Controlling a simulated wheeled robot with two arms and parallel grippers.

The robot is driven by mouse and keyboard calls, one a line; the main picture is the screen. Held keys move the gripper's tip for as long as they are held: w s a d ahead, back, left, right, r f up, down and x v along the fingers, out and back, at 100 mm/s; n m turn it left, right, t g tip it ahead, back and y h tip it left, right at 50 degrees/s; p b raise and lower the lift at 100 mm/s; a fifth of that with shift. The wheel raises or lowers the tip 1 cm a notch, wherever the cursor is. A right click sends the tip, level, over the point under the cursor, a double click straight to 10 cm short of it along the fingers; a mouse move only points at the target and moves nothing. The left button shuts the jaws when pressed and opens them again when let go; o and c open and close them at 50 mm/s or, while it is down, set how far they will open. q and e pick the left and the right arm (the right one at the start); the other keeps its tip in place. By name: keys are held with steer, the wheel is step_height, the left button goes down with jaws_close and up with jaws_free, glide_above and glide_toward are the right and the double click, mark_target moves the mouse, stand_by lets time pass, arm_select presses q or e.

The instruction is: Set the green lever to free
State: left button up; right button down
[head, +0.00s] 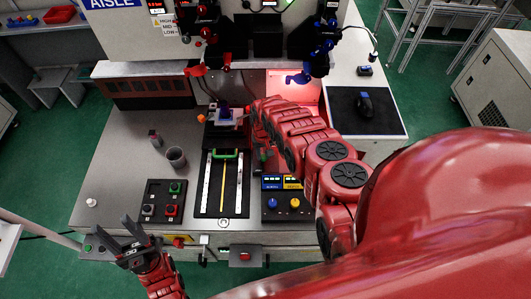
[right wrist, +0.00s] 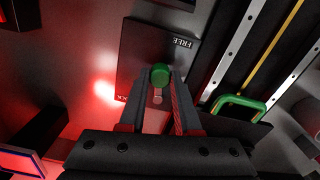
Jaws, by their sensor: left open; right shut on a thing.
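The green lever knob (right wrist: 160,76) shows in the right wrist view on a dark plate (right wrist: 150,45). The plate has a FREE label (right wrist: 181,42) above and to the right of the knob. A partly hidden label ending in CK (right wrist: 120,98) lies at its lower left. My right gripper (right wrist: 159,82) is shut on the knob, with a finger on each side. The lever's exact position is hard to tell. In the head view my right arm covers most of this area. My left gripper (head: 110,232) is open and empty at the front left of the bench.
A slide with a green handle (head: 226,154) lies left of the lever area, and the handle also shows in the right wrist view (right wrist: 238,103). The left bench top is mostly clear.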

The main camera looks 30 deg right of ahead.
steer(key=shift+w+a+m, duration=0.1)
steer(key=shift+w+m, duration=0.05)
steer(key=shift+m, duration=0.15)
steer(key=c, duration=0.6)
jaws_free()
steer(key=shift+r, duration=0.1)
step_height(320, 180, up, 12)
steer(key=p, duration=1)
step_height(320, 180, up, 5)
glide_above(263, 156)
steer(key=shift+w+r, duration=0.1)
steer(key=shift+r, duration=0.05)
